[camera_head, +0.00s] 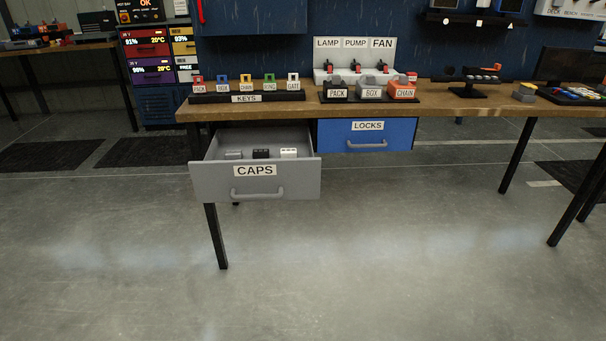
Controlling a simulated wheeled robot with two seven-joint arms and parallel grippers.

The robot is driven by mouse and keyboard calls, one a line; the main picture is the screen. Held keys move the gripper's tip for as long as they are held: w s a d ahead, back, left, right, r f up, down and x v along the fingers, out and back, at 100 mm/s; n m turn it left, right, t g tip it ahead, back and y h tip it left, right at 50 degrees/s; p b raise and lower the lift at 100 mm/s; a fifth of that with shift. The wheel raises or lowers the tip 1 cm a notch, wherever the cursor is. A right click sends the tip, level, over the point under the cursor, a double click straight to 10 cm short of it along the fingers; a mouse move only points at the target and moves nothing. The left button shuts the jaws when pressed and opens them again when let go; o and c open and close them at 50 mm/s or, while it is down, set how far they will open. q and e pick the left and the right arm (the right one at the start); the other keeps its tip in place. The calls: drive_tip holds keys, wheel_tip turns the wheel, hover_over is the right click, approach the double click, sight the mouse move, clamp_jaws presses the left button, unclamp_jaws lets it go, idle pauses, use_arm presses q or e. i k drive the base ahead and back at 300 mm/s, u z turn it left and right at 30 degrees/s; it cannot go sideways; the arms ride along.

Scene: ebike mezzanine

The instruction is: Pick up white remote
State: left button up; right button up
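I cannot pick out a white remote for certain. A small white object (289,153) lies in the open grey drawer (222,183) labelled CAPS, to the right of a black object (261,154) and a grey object (234,155). They are too small to tell what they are. Neither of my grippers is in view.
The drawer hangs under a wooden workbench (440,108) and sticks out toward me. Beside it a blue drawer (352,140) labelled LOCKS is closed. The bench holds a KEYS rack (284,97), lock blocks (371,91) and a switch panel (341,50). The floor in front is clear.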

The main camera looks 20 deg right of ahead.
sight(285, 153)
drive_tip(key=u, duration=0.55)
drive_tip(key=k, duration=0.25)
drive_tip(key=z, duration=1.65)
drive_tip(key=i, duration=0.85)
drive_tip(key=u, duration=0.15)
